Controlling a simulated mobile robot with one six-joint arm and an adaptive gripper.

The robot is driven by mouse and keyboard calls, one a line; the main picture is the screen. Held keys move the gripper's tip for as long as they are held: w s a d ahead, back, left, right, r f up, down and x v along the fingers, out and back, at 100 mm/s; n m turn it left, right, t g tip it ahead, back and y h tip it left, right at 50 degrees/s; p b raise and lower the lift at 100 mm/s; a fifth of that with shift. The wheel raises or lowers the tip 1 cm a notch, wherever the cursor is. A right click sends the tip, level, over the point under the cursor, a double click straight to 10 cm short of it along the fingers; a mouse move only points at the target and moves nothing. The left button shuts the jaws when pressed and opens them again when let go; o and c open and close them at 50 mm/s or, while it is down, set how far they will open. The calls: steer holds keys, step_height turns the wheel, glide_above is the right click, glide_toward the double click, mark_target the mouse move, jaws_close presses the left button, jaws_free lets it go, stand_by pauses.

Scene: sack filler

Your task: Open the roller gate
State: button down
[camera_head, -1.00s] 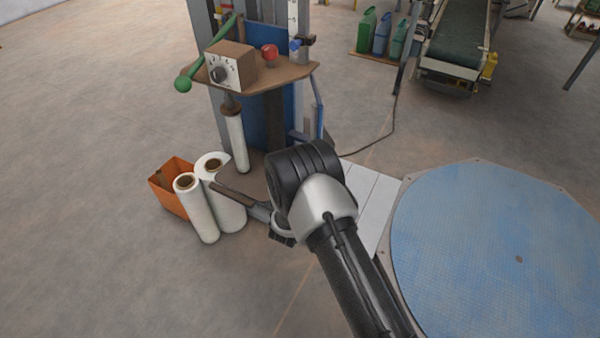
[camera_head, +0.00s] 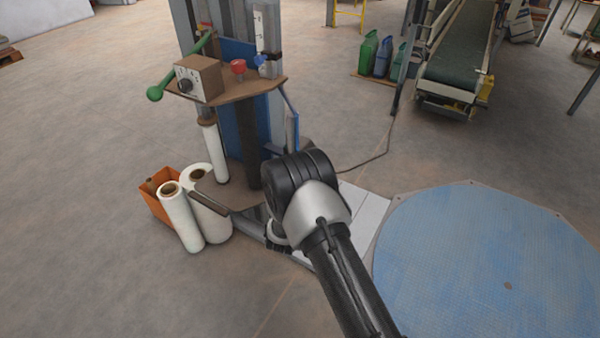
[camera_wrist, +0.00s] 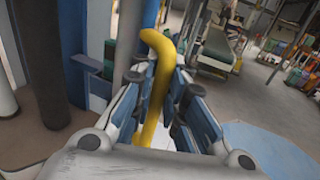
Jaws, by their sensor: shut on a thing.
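In the wrist view my gripper (camera_wrist: 162,78) is shut on a yellow bent bar (camera_wrist: 155,95), which stands between the two fingers with its curved top above them. In the head view my wrist covers most of the gripper, and the yellow bar is hidden. A grey arm with a brown flat end (camera_head: 214,196) reaches left from beside my wrist, low in front of the machine column. I cannot tell whether it joins the yellow bar, or which part is the roller gate.
The machine column carries a brown shelf with a control box (camera_head: 197,78) and green lever (camera_head: 163,88). White film rolls (camera_head: 181,215) and an orange crate (camera_head: 155,207) stand at left. A round blue platform (camera_head: 480,265) lies at right. The floor in front is clear.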

steer(key=shift+s+d+f, duration=0.15)
steer(key=shift+s+f, duration=0.05)
steer(key=shift+f, duration=0.1)
steer(key=c, duration=2.1)
jaws_free()
steer(key=shift+o, duration=1.4)
steer(key=shift+r, duration=0.2)
steer(key=shift+o, duration=1.1)
steer(key=shift+r, duration=0.1)
steer(key=v, duration=1.2)
